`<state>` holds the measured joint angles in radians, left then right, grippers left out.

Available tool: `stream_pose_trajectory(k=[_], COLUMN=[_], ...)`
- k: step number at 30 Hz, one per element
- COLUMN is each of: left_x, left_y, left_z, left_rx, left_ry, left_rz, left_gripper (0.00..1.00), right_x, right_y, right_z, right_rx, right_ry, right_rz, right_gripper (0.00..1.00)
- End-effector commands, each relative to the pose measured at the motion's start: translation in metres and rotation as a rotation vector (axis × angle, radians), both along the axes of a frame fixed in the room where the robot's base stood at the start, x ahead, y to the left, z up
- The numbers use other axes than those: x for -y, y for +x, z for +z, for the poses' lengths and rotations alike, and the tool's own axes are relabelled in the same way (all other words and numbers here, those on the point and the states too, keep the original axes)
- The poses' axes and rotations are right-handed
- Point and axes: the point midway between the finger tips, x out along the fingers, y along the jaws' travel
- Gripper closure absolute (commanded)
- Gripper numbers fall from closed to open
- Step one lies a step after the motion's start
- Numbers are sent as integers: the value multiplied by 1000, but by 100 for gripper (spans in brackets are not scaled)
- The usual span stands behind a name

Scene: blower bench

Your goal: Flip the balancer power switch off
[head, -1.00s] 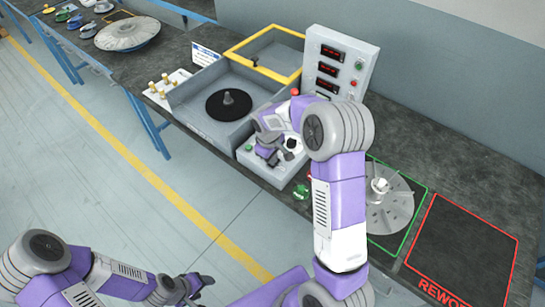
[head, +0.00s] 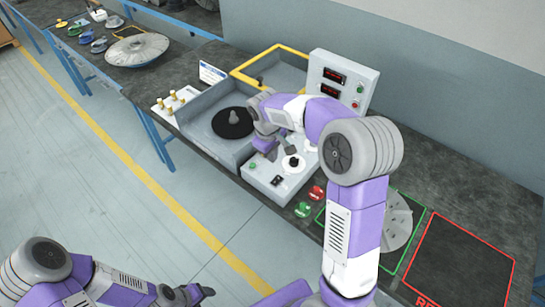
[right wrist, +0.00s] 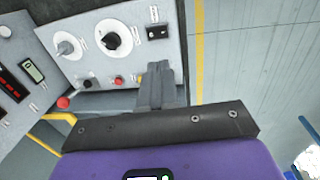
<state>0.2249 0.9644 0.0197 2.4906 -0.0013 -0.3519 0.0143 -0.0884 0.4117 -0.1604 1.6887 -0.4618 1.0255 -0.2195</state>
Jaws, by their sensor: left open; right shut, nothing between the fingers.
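The balancer's sloped control panel (head: 258,180) is in the middle of the head view. A small black switch (head: 277,181) sits near its front edge; it also shows at the top of the right wrist view (right wrist: 158,32). Its label and rocker position are too small to read. My right gripper (head: 264,148) is shut and empty, above the panel's far-left part, apart from the switch. Its closed fingers (right wrist: 160,80) point at the panel in the right wrist view. My left gripper (head: 198,293) is open and empty, low over the floor, away from the bench.
A black round dial (head: 293,161) is close to the switch. The upright display box (head: 341,80) has lit red readouts. The balancer's tray with a black disc (head: 232,124) lies left of my right gripper. A finned rotor (head: 397,220) lies to the right.

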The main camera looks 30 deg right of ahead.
Motion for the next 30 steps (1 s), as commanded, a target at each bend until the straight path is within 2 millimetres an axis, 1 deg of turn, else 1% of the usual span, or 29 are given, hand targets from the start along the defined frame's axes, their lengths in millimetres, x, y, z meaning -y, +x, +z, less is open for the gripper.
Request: stream_pose_trajectory(k=[6, 8, 10, 11, 14, 15, 16, 17, 18, 20, 21, 23, 24, 25, 27, 30], left_x=[0, 0, 0, 0, 0, 0, 0, 0, 0, 0, 0, 0, 0, 0, 0, 0], left_y=[0, 0, 0, 0, 0, 0, 0, 0, 0, 0, 0, 0, 0, 0, 0, 0], left_z=[0, 0, 0, -1, -1, -2, -2, -2, -3, -4, -4, -4, -5, -5, -5, -6], left_rx=[0, 0, 0, 0, 0, 0, 0, 0, 0, 0, 0, 0, 0, 0, 0, 0], left_ry=[0, 0, 0, 0, 0, 0, 0, 0, 0, 0, 0, 0, 0, 0, 0, 0], left_rz=[0, 0, 0, 0, 0, 0, 0, 0, 0, 0, 0, 0, 0, 0, 0, 0], left_gripper=[41, 41, 41, 41, 41, 41, 41, 41, 41, 41, 41, 41, 41, 41, 41, 41], right_x=[0, -1, -6, -10, -33, -46, -56, -66, -81, -102, -114, -130, -139, -145, -155, -164], right_y=[0, 0, -1, -3, -11, -18, -25, -34, -48, -71, -88, -113, -129, -141, -166, -193], right_z=[0, -3, -15, -24, -71, -96, -116, -135, -161, -196, -215, -239, -252, -259, -273, -284], right_rx=[1, -1, -4, -8, -21, -26, -31, -36, -44, -53, -59, -67, -73, -75, -80, -85], right_ry=[0, 3, 19, 31, 102, 142, 175, 209, 255, 319, 357, 402, 425, 439, 460, 473], right_rz=[0, 0, -1, -2, -16, -32, -50, -70, -105, -171, -219, -295, -345, -383, -462, -548], right_gripper=[100, 100, 100, 100, 100, 100, 100, 100, 100, 100, 100, 100, 100, 100, 100, 100])
